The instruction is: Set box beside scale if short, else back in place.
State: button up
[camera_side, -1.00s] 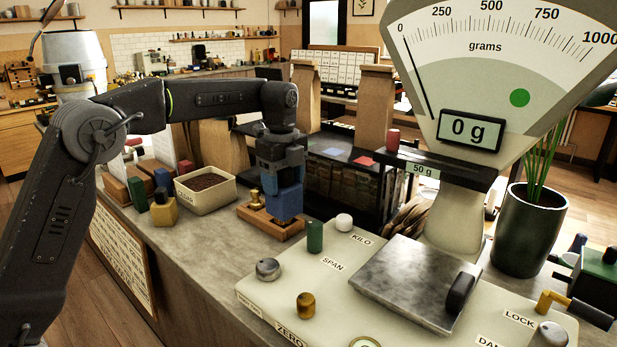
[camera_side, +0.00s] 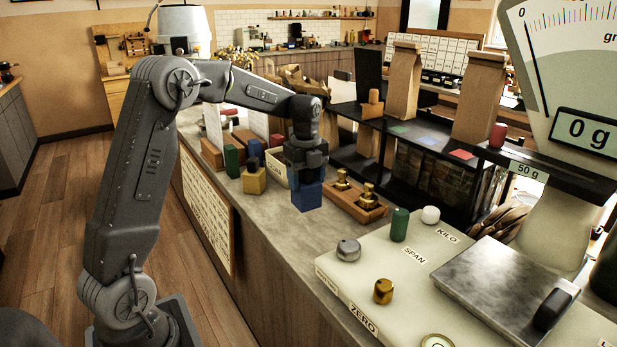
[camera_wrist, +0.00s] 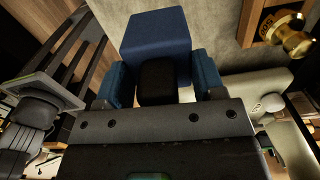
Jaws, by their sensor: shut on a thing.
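My gripper (camera_side: 307,167) is shut on the dark knob (camera_wrist: 157,82) of a blue box (camera_side: 307,197). The blue box hangs below the fingers, above the grey counter near its front edge. In the wrist view the blue box (camera_wrist: 155,35) fills the top middle, with a blue finger on each side of the knob. The scale (camera_side: 560,195) stands at the right, well apart from my gripper. Its display (camera_side: 588,133) reads 0 g. Its steel pan (camera_side: 490,280) bears only a dark rounded piece (camera_side: 555,308).
A wooden tray (camera_side: 340,203) with brass weights lies just right of the blue box. A yellow block (camera_side: 253,181), a green piece (camera_side: 231,161) and a pale bin (camera_side: 274,158) stand behind and left. Green (camera_side: 400,224), silver and brass knobs stand on the scale's base. A black shelf stands behind.

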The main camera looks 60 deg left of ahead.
aim_at(306, 201)
jog(key=shift+f, duration=3)
jog(key=shift+f, duration=0.45)
jog(key=o, duration=1.5)
jog(key=shift+c, duration=0.2)
notch_tip(306, 201, up, 14)
jog(key=shift+f, duration=0.1)
